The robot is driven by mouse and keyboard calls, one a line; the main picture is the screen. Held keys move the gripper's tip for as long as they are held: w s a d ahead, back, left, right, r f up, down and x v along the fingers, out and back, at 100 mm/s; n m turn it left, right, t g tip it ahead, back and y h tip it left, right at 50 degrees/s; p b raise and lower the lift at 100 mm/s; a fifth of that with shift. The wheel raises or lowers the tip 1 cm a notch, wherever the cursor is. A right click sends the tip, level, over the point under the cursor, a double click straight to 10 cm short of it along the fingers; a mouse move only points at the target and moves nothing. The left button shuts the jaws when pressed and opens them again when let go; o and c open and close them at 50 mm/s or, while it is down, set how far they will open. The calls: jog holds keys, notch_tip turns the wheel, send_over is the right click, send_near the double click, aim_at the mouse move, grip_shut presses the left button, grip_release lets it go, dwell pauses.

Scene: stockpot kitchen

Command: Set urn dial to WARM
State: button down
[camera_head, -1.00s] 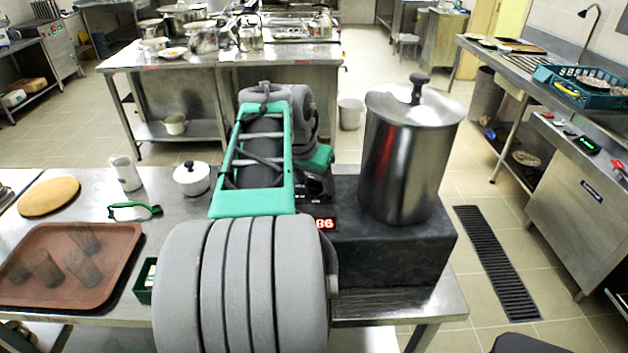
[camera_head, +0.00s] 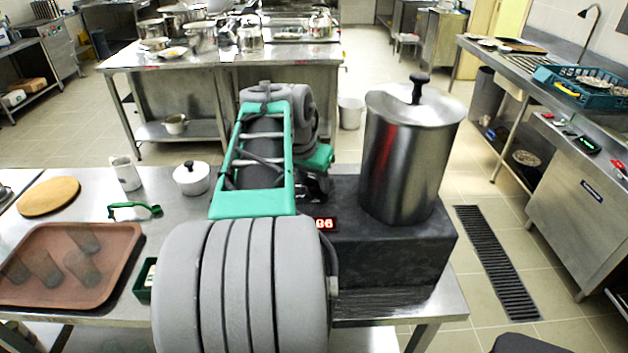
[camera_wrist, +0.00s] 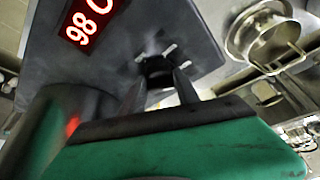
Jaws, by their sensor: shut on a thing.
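The urn (camera_head: 410,155) is a tall steel pot with a black-knobbed lid, standing on a dark base (camera_head: 395,250). A red display (camera_head: 325,224) reading 86 is on the base, partly covered by my arm in the head view. The display also shows turned in the wrist view (camera_wrist: 93,20). There the dial (camera_wrist: 158,66) is a small dark knob on the base's face, with a few pale marks near it. My gripper (camera_wrist: 160,80) has its two dark fingers on either side of the dial, shut on it. The dial's pointer and any WARM label cannot be made out.
A round wooden board (camera_head: 48,196), a white pitcher (camera_head: 126,173), a lidded white pot (camera_head: 191,178) and a green-handled item (camera_head: 135,210) are nearby. My arm hides the table's middle.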

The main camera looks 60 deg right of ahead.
jog(key=shift+f+n+b, duration=0.1)
jog(key=shift+n+b, duration=0.2)
jog(key=shift+b, duration=0.05)
jog(key=shift+s+n+t+b, duration=0.15)
jog(key=shift+n+t+b, duration=0.35)
jog(key=shift+n+b, duration=0.4)
jog(key=n+t, duration=0.1)
jog(key=n, duration=0.1)
jog(key=shift+s+d+n+b, duration=0.1)
jog(key=shift+n+b, duration=0.2)
jog(key=shift+b, duration=0.1)
jog(key=n, duration=0.1)
jog(key=n+p, duration=0.1)
jog(key=n+t+y+p, duration=0.1)
jog(key=n, duration=0.1)
jog(key=shift+r, duration=0.3)
jog(key=shift+f+n+t+y+p, duration=0.1)
jog(key=shift+n+t+y+p, duration=0.3)
jog(key=shift+n+p, duration=0.65)
jog(key=shift+n, duration=0.35)
jog(key=c, duration=0.9)
grip_release()
jog(key=shift+f, duration=0.1)
